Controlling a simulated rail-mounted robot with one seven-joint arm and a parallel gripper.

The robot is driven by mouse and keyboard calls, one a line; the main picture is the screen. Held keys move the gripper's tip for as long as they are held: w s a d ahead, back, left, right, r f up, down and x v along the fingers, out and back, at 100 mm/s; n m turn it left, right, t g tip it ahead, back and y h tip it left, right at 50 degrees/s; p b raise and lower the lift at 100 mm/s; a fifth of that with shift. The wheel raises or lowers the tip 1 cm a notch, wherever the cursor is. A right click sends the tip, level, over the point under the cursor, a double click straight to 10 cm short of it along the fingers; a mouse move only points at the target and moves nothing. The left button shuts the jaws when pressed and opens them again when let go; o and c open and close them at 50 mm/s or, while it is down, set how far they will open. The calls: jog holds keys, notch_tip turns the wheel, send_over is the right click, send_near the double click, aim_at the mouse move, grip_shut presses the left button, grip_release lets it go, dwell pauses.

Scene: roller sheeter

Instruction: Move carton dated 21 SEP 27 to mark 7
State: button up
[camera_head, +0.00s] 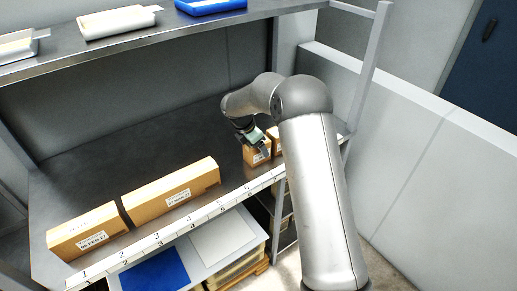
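A small brown carton (257,155) stands on the shelf at the right, behind the marks numbered about 6 and 7. My gripper (258,143) is at its top, with fingers pointing down. The fingers are small and partly merge with the carton, so I cannot tell whether they grip it. Its label is too small to read. A long carton (170,192) lies at the middle and another carton (90,234) at the left; their label dates are not clearly legible. The numbered strip (172,230) runs along the shelf's front edge, with mark 7 (276,180) near my arm.
More brown carton surface (340,129) shows just right of my arm, mostly hidden. An upper shelf (150,35) with trays overhangs the back. A rack post (368,75) stands at the right. Shelf space behind the cartons is clear.

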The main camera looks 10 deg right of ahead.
jog(key=b+v, duration=0.1)
jog(key=v, duration=0.8)
jog(key=shift+s, duration=0.1)
jog(key=s+d+r+m, duration=0.1)
jog(key=s+r+m, duration=0.15)
jog(key=s, duration=0.35)
jog(key=s+d+r+m+y, duration=0.1)
jog(key=s+r+m, duration=0.1)
jog(key=s+m, duration=0.25)
jog(key=s+d+r+m, duration=0.1)
jog(key=s+r+m, duration=0.1)
jog(key=s, duration=0.5)
jog(key=s+f+m+y, duration=0.1)
jog(key=s+m, duration=0.6)
jog(key=s, duration=0.4)
jog(key=s+f+m+g+y, duration=0.1)
jog(key=s+f+m+y, duration=0.1)
jog(key=s+m, duration=0.4)
jog(key=s, duration=0.5)
jog(key=shift+s+d+f+m, duration=0.15)
jog(key=shift+d+f+m, duration=0.15)
jog(key=shift+d+m, duration=0.1)
